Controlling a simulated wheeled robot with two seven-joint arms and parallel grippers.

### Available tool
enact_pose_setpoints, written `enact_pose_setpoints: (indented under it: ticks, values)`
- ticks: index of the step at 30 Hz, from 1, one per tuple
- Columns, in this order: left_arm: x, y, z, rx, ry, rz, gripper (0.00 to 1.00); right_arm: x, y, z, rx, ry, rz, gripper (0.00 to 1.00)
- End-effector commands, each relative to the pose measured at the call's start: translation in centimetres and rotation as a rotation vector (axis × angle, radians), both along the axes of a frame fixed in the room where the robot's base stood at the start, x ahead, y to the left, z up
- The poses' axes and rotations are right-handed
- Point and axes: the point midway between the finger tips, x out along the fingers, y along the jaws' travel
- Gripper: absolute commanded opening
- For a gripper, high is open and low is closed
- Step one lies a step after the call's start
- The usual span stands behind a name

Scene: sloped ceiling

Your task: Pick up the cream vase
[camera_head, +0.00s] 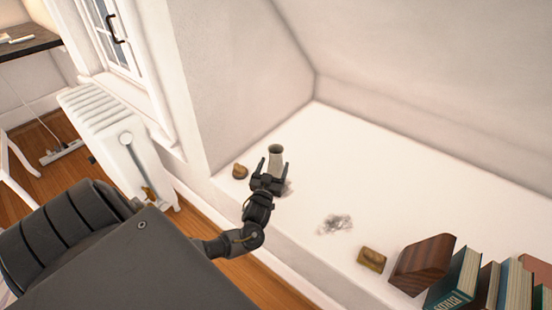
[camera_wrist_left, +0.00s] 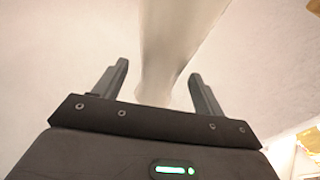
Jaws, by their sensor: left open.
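The cream vase (camera_head: 275,160) stands upright on the white ledge (camera_head: 345,170), close to its left end. In the left wrist view the vase (camera_wrist_left: 175,45) rises between and beyond the two fingers, its top cut off by the frame edge. My left gripper (camera_head: 270,166) is open, with its fingers pointing at the vase. In the left wrist view my left gripper (camera_wrist_left: 158,85) has a finger on each side of the vase's lower part, with gaps visible. I cannot tell how deep the vase sits between them. My right gripper is not in view.
A small brown object (camera_head: 240,171) lies just left of the vase. A grey crumpled-looking item (camera_head: 335,223), a tan block (camera_head: 372,259), a wooden block (camera_head: 422,264) and several books (camera_head: 490,285) lie along the ledge to the right. A white radiator (camera_head: 120,140) stands at the left.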

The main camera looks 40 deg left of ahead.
Motion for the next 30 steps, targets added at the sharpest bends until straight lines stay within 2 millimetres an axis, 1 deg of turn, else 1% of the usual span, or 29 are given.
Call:
enact_pose_setpoints:
  ticks: [2, 6, 10, 15, 20, 30]
  values:
    - [0.6, 0.3, 0.1, 0.002, -0.001, 0.000, 0.70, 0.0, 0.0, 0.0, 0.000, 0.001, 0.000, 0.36]
    - [2.5, 1.2, 0.4, 0.003, -0.002, 0.000, 0.70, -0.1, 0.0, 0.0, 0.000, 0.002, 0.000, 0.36]
    - [4.0, 1.8, 0.5, 0.001, -0.001, 0.000, 0.70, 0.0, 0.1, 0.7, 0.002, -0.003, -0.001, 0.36]
    - [4.6, 2.2, 0.6, -0.001, 0.001, 0.000, 0.70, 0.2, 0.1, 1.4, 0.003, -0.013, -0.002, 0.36]
    - [4.6, 2.1, 0.6, -0.001, 0.001, 0.000, 0.70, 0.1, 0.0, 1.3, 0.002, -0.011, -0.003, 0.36]
    - [4.6, 2.1, 0.6, -0.001, 0.001, 0.000, 0.26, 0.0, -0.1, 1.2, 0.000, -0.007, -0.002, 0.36]
